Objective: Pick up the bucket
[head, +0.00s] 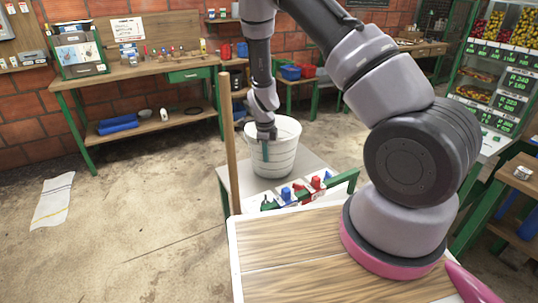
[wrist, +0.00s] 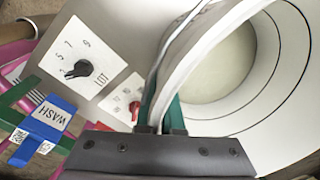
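The white bucket (head: 285,158) stands upright on a light grey platform (head: 312,162) beyond the wooden worktop. My gripper (head: 266,150) points down at the bucket's near-left rim. In the wrist view, the open mouth of the bucket (wrist: 286,100) fills the right side. My gripper's green fingers (wrist: 160,118) sit close together with the bucket's wall and rim between them, and they look shut on it. The fingertips are hidden behind the wall. The bucket appears to rest on the platform.
A wooden pole (head: 229,140) stands left of the bucket. A panel with blue and red controls (head: 300,190) and a green bar (head: 335,187) lies in front. A dial plate (wrist: 80,62) and a WASH label (wrist: 45,118) are near my gripper. The floor at left is mostly clear.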

